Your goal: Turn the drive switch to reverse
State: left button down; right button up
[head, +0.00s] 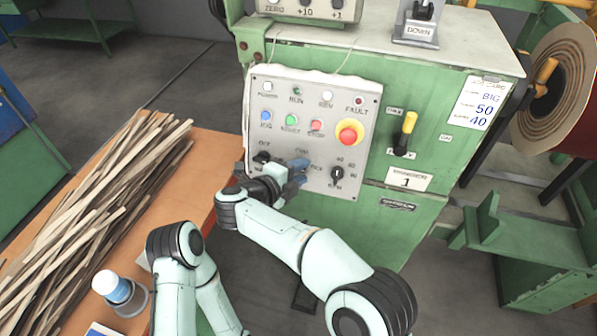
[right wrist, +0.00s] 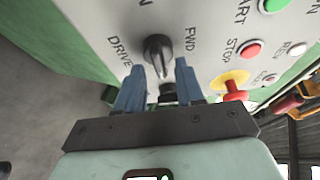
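The drive switch (right wrist: 158,52) is a black rotary knob on the light grey control panel (head: 262,95), with DRIVE and FWD lettering around it in the right wrist view. My right gripper (right wrist: 160,75) is open, with one blue finger on each side of the knob's near end. I cannot tell whether the fingers touch it. In the head view, my right gripper (head: 299,172) is at the panel's lower middle and hides the switch. My left gripper is not in view; only part of my left arm shows at the lower left.
Close by are another black knob (head: 337,174), a red emergency button (head: 349,132) on yellow and several coloured push buttons. A yellow-handled lever (head: 408,126) is on the green cabinet (head: 450,80). Wooden strips (head: 95,200) lie on the orange table (head: 200,160) at left.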

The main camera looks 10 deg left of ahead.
jog(key=shift+s, duration=0.1)
jog(key=v, duration=1.3)
jog(key=shift+a, duration=0.15)
